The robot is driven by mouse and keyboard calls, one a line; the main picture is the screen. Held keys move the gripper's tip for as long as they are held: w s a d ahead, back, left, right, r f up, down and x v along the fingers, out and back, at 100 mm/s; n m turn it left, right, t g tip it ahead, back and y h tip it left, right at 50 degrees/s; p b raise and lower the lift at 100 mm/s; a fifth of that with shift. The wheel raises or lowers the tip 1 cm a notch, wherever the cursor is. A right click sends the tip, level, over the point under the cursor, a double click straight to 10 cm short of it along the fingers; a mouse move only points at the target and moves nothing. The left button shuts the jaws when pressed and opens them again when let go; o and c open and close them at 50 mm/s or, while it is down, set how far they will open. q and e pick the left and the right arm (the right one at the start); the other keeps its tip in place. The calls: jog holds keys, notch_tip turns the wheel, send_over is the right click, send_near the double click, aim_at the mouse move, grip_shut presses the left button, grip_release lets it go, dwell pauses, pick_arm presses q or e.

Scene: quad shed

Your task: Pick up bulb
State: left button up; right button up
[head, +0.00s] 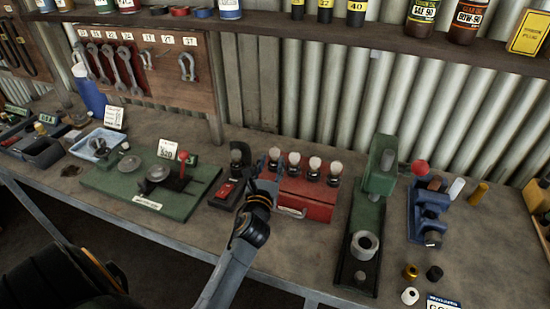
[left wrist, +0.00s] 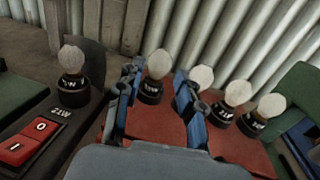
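A red box (head: 304,203) on the bench bears a row of several pale bulbs standing upright in black bases. The leftmost bulb (head: 275,153) appears in the left wrist view (left wrist: 158,64) between and beyond my fingertips. My left gripper (head: 263,174) is at the box's left end. In the left wrist view (left wrist: 157,78) its two blue fingers are spread apart with nothing held. The right finger partly hides the second bulb. Another bulb (left wrist: 72,60) stands in a black base marked 21W on the switch unit (head: 226,194), left of the gripper. My right gripper is out of view.
A green press (head: 366,215) stands right of the red box, then a blue fixture (head: 428,210). A green board (head: 130,185) with a scale-like device lies left. Corrugated wall is behind, and a shelf with bottles hangs above. Bare bench lies in front of the box.

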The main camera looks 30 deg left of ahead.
aim_at(273, 157)
pick_arm(q)
jog(key=shift+w+a+r, duration=0.15)
jog(key=shift+w, duration=0.25)
jog(key=x, duration=0.1)
jog(key=p+x, duration=0.1)
jog(key=x, duration=0.2)
jog(key=shift+w+a+f, duration=0.1)
jog(key=shift+w+f, duration=0.2)
jog(key=shift+f, duration=0.05)
jog(key=shift+s+r, duration=0.1)
jog(key=shift+s, duration=0.05)
grip_shut()
